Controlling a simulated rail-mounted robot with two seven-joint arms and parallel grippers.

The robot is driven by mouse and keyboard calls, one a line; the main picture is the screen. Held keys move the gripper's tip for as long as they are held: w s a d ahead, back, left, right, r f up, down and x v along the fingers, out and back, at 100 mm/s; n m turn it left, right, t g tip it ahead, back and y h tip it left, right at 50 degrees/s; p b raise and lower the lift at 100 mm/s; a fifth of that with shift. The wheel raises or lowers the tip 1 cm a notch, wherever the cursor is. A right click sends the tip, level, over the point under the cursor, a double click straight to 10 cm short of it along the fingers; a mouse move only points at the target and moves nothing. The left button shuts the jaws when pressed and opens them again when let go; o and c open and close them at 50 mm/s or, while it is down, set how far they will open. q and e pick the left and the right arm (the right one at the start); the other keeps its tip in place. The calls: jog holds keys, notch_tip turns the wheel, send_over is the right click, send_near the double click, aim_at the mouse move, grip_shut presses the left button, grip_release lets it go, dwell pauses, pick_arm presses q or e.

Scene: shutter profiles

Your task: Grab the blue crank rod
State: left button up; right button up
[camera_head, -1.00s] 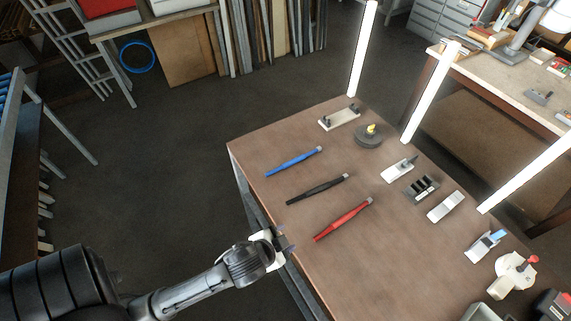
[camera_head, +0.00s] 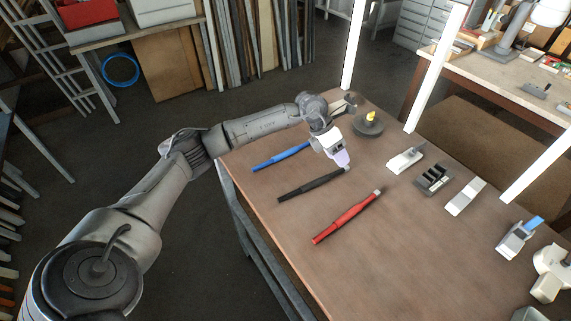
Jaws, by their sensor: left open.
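The blue crank rod (camera_head: 279,157) lies on the brown table, left of the black rod (camera_head: 312,185) and the red rod (camera_head: 346,217). Its right end is hidden behind my left arm. My left gripper (camera_head: 342,160) is open and empty, just right of the blue rod's right end and near the tip of the black rod. Its fingers point down toward the table; I cannot tell how high they are above it.
A dark round base with a yellow top (camera_head: 369,122) stands behind the gripper. Blocks and fixtures, such as a black slotted block (camera_head: 434,178), line the right side. White upright bars stand along the far edge.

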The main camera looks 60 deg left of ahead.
pick_arm(q)
jog(key=s+a+n+g+y+b, duration=0.1)
jog(key=s+a+g+y+b, duration=0.2)
jog(key=a, duration=0.8)
jog(key=n+y, duration=0.2)
jog(key=y, duration=0.1)
send_over(284, 153)
jog(key=shift+g, duration=0.4)
notch_tip(284, 153, down, 4)
jog(key=shift+a+f, duration=0.1)
jog(key=shift+f, duration=0.65)
notch_tip(284, 153, down, 4)
jog(key=shift+p, duration=0.3)
jog(key=shift+f, duration=0.55)
pick_arm(e)
jog(key=shift+s+a+f, duration=0.1)
jog(key=shift+a+f, duration=0.05)
jog(key=shift+f, duration=1.6)
pick_arm(q)
jog(key=c, duration=0.9)
grip_shut()
